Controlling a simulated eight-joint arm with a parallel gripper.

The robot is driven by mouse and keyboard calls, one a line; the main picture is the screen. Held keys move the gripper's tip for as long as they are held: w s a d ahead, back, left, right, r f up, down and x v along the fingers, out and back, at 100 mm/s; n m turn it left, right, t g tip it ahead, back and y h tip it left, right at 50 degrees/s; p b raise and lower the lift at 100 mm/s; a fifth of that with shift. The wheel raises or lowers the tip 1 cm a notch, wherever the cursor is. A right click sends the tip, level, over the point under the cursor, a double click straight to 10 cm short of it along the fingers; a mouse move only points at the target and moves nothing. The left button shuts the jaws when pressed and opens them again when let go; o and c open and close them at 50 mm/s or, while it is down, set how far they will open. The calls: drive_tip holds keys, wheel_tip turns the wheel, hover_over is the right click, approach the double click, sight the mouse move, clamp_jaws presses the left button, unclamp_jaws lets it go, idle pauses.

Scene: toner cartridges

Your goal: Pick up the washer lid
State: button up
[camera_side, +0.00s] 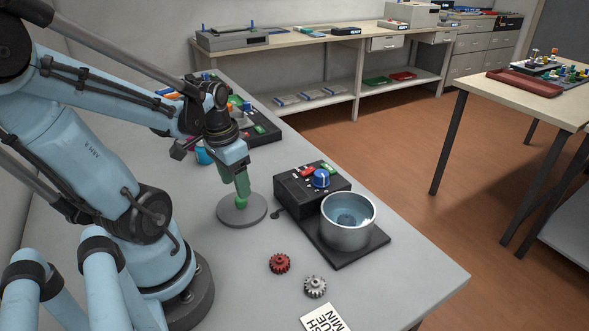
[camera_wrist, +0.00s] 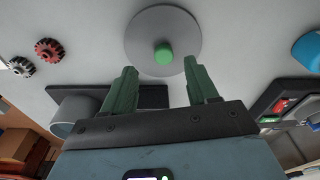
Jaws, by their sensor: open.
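The washer lid is a flat grey disc (camera_side: 228,217) with a green knob in its middle, lying on the grey table below my gripper (camera_side: 242,190). In the wrist view the whole lid (camera_wrist: 140,42) shows with its green knob (camera_wrist: 163,54), just beyond the fingertips. My gripper's two green fingers (camera_wrist: 162,78) are apart with nothing between them. In the side view the fingers hide the knob. The washer, a silver metal tub (camera_side: 347,236) on a black base, stands to the right of the lid and is uncovered, its inside showing.
A black control box (camera_side: 292,195) with a blue knob stands behind the tub. A red gear (camera_side: 280,263) and a grey gear (camera_side: 316,286) lie in front, near a printed card (camera_side: 324,318). Another black panel (camera_side: 264,133) is behind my gripper. Table around the lid is mostly clear.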

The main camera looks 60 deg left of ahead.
sight(241, 204)
drive_tip(key=shift+w+a+f, duration=0.15)
drive_tip(key=shift+f, duration=0.5)
drive_tip(key=shift+w+a+f, duration=0.15)
drive_tip(key=shift+f, duration=0.5)
drive_tip(key=shift+w+f, duration=0.1)
drive_tip(key=shift+f, duration=1)
clamp_jaws()
